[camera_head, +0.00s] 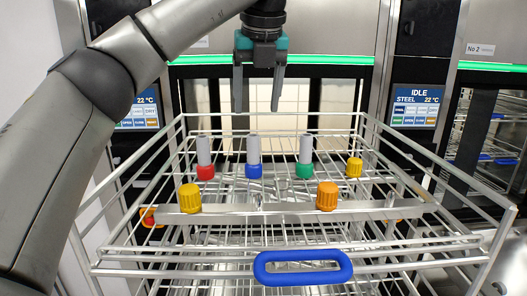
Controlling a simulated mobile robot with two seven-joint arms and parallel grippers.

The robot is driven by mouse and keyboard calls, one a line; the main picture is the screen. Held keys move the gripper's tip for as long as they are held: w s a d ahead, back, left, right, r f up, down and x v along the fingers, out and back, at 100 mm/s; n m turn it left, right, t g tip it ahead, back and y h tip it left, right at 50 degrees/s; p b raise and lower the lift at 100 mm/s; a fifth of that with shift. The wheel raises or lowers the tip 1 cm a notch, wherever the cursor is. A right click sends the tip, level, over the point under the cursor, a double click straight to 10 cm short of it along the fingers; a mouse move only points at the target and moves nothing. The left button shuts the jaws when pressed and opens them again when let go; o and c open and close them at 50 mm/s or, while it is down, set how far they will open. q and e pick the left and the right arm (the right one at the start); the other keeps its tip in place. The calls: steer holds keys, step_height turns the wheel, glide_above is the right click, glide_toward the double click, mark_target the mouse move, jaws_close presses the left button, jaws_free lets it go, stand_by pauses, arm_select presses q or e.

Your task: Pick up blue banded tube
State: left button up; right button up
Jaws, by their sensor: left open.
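The blue banded tube (253,153) stands upright in the wire rack, a grey cylinder with a blue band at its lower end. It is between a red banded tube (204,154) on the left and a green banded tube (305,155) on the right. My left gripper (258,108) points down above and a little behind the row of tubes, close over the blue banded one. Its two fingers are apart with nothing between them. My right gripper is not in view.
The wire rack (370,254) has a blue handle (302,267) at its front. Yellow caps (189,198) and an orange cap (327,196) stand near the tubes. Washer control screens (415,106) flank the opening behind. The rack's upper rims surround the tubes.

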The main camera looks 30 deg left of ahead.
mark_target(253, 137)
arm_select(q)
steer(key=x, duration=0.2)
steer(key=b+x, duration=0.1)
steer(key=x, duration=0.1)
steer(key=shift+s+f, duration=0.15)
steer(key=shift+s, duration=0.2)
steer(key=x, duration=0.4)
steer(key=shift+w+a+f, duration=0.15)
steer(key=shift+w+f, duration=0.1)
steer(key=shift+w+a+f, duration=0.1)
steer(key=shift+w+f, duration=0.05)
steer(key=shift+f, duration=0.3)
steer(key=x, duration=0.5)
steer(key=shift+p, duration=0.3)
steer(key=shift+r, duration=0.1)
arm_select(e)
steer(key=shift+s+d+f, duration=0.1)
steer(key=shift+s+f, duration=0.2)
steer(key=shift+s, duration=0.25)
arm_select(q)
steer(key=shift+c, duration=0.4)
jaws_close()
